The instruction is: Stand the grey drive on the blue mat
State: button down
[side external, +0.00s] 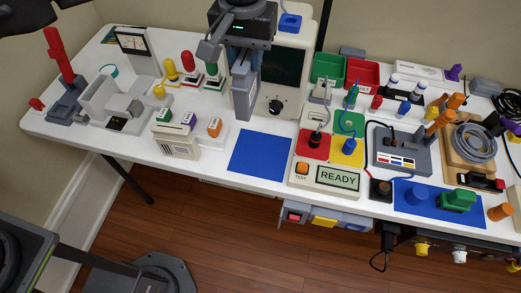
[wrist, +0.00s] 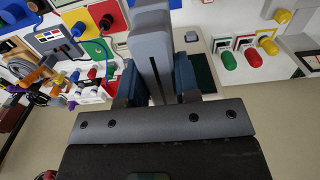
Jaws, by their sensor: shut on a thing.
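My gripper (wrist: 157,82) is shut on the grey drive (wrist: 150,40), a tall grey slab that stands out between the two dark blue fingers in the wrist view. In the side view the drive (side external: 243,103) hangs upright below my gripper (side external: 246,72), in front of the beige monitor. A bare blue mat (side external: 260,155) lies near the table's front edge, below the drive in the picture. I cannot tell how high the drive is above the table.
A beige box with coloured cartridges (side external: 178,138) stands left of the mat. The READY panel (side external: 325,178) and coloured pads stand right of it. The beige monitor (side external: 285,70) is behind. Another blue mat (side external: 408,208) at right holds a blue cylinder and green block.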

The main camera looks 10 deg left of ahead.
notch_tip(320, 180, down, 20)
jog(key=shift+w+a, duration=0.15)
jog(key=shift+a, duration=0.1)
dwell(0.3)
jog(key=c, duration=0.8)
grip_release()
jog(key=shift+c, duration=0.2)
notch_tip(320, 180, up, 12)
jog(key=shift+r, duration=0.1)
